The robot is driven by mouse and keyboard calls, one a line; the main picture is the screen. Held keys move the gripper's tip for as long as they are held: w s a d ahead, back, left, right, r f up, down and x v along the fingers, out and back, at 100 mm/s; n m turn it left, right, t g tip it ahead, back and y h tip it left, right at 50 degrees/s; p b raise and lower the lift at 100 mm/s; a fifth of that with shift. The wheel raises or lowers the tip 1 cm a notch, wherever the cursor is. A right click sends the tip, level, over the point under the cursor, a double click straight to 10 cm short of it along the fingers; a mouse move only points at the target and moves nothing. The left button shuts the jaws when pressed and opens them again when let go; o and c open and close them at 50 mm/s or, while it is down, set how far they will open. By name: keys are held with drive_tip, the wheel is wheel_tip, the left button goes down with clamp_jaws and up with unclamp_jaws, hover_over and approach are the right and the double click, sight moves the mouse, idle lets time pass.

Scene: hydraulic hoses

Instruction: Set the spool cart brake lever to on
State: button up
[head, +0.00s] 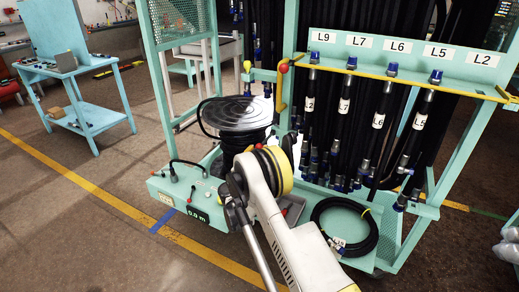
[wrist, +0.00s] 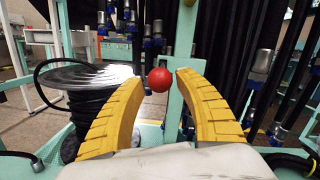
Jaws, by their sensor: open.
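In the wrist view a red ball knob (wrist: 159,79) shows between the fingertips of my gripper (wrist: 158,76), in front of a teal post. The yellow fingers are apart, with gaps on both sides of the knob; I cannot tell how far between them it sits. Any lever shaft below it is hidden. In the head view my gripper (head: 268,168) is beside the hose spool (head: 238,113) at the teal cart, and a small bit of red shows by its fingers. No on or off marking of the brake is readable.
A teal hose rack (head: 405,62) with labelled black hoses stands close behind and right. Another red ball (head: 284,67) tops a yellow bar on it. A coiled hose (head: 345,226) lies on the cart's right. A blue table (head: 78,100) stands far left; the floor between is clear.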

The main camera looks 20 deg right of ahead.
drive_tip(key=v, duration=1)
drive_tip(key=shift+s+a, duration=0.25)
drive_tip(key=shift+a, duration=0.05)
drive_tip(key=s+r+m+g+y, duration=0.25)
drive_tip(key=s+r+m, duration=0.25)
drive_tip(key=r+m, duration=0.25)
drive_tip(key=s+r+m+g+y, duration=0.2)
drive_tip(key=s+r+m+y, duration=0.2)
drive_tip(key=s+r+m, duration=0.4)
drive_tip(key=s+a+m+y, duration=0.4)
drive_tip(key=s+m, duration=0.3)
drive_tip(key=s, duration=0.6)
drive_tip(key=s+a+m+g+y, duration=0.1)
drive_tip(key=s+a+m+y, duration=0.3)
drive_tip(key=s+a+m, duration=0.3)
drive_tip(key=s, duration=0.5)
drive_tip(key=shift+s+r, duration=0.4)
